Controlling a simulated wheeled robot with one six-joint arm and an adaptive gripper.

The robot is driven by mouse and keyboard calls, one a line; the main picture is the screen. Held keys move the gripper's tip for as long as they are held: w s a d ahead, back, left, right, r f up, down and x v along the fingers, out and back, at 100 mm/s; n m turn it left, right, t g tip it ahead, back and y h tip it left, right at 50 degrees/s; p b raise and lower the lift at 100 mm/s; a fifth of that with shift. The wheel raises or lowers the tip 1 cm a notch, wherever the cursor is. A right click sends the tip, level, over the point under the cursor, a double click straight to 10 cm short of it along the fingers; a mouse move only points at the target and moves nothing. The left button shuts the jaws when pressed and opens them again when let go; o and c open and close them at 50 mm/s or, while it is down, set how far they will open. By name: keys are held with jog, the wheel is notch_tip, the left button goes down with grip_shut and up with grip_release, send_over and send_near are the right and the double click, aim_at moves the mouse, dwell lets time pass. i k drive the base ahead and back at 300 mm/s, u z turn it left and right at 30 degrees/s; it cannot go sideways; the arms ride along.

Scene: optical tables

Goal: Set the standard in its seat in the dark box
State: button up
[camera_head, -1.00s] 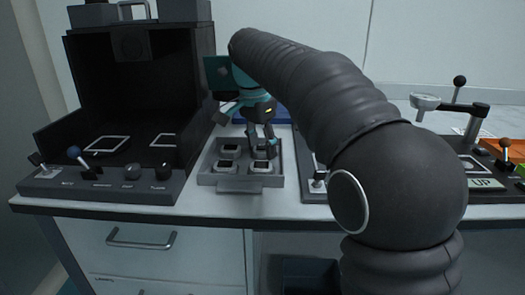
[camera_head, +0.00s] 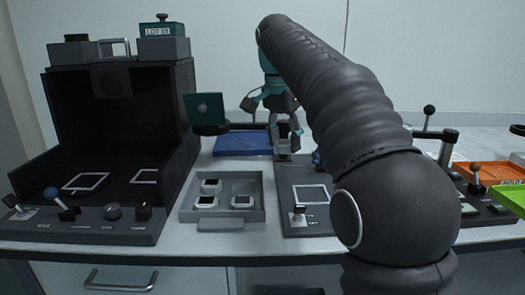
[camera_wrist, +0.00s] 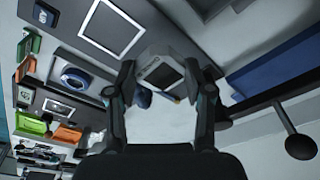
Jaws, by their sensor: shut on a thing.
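My gripper (camera_head: 284,138) is shut on a small white-rimmed block with a dark square face, the standard (camera_head: 283,151). It is held in the air, right of and beyond the grey tray (camera_head: 222,224). In the wrist view the standard (camera_wrist: 163,74) sits between the two fingertips, its dark face showing. The dark box (camera_head: 48,125) stands at the left with its front open. On its floor are two white square outlines, one at left (camera_head: 87,182) and one at right (camera_head: 145,176); both look empty. I cannot tell which is the seat.
The tray holds three similar blocks (camera_head: 243,201). A panel with a white square outline (camera_head: 311,193) lies right of it. A blue pad (camera_head: 243,143) and a dark-green screen (camera_head: 204,108) are behind. Levers and knobs (camera_head: 113,211) line the box's front. Orange (camera_head: 489,172) and green trays are far right.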

aim_at(149, 176)
jog(key=z, duration=2.25)
jog(key=k, duration=1)
jog(key=u, duration=1.7)
jog(key=i, duration=0.5)
jog(key=u, duration=0.05)
